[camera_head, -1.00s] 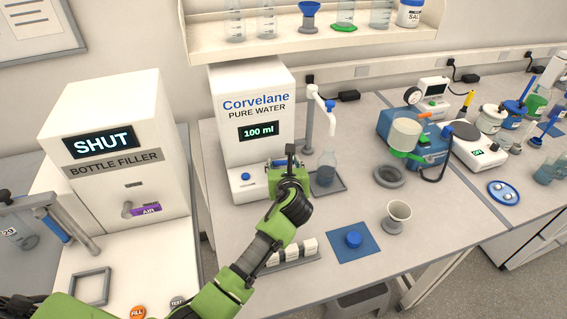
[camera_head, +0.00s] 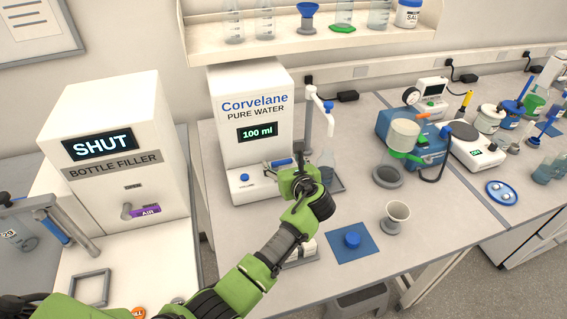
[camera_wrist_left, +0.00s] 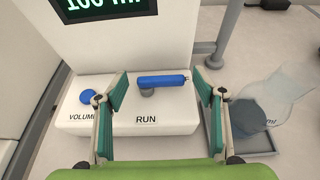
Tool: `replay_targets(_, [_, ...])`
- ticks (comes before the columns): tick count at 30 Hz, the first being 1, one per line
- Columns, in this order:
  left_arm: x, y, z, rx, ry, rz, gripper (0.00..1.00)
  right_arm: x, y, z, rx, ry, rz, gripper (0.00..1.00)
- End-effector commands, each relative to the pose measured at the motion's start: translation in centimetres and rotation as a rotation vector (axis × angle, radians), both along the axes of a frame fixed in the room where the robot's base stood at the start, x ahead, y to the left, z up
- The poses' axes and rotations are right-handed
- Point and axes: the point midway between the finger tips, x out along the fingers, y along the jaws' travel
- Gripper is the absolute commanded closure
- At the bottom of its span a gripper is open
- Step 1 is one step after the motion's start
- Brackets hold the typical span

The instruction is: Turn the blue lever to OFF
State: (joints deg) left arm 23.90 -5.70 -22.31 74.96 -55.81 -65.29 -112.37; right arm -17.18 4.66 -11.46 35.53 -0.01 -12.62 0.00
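The blue lever (camera_head: 281,162) is on the front base of the white Corvelane pure water dispenser (camera_head: 250,95), whose screen reads 100 ml. In the left wrist view the lever (camera_wrist_left: 165,79) lies crosswise, pointing right from its grey pivot, above the word RUN. No OFF mark is readable. My left gripper (camera_head: 299,172) is close in front of the lever. In the left wrist view its fingers (camera_wrist_left: 160,92) are wide apart, one on each side of the lever, with no clear contact. My right gripper is not in view.
A blue VOLUME button (camera_wrist_left: 88,97) is left of the lever. A clear flask (camera_wrist_left: 270,103) stands on a grey tray (camera_wrist_left: 252,146) close to the right finger. A bottle filler (camera_head: 125,160) reading SHUT stands left. A blue mat (camera_head: 352,252) and a cup (camera_head: 397,213) are in front.

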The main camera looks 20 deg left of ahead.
Motion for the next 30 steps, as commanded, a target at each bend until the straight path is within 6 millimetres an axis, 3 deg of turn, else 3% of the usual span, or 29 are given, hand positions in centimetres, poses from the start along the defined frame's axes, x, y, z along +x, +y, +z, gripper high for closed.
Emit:
replay_targets(7, [-0.7,-0.6,0.3,-0.001,0.000,-0.002,0.37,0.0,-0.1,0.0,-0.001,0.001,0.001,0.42])
replay_targets(19, [-5.2,-3.7,2.6,-0.002,0.000,-0.001,0.37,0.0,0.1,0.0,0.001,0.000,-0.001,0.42])
replay_targets(30, [-5.7,-4.0,2.9,0.000,0.000,0.000,0.37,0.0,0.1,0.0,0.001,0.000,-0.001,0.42])
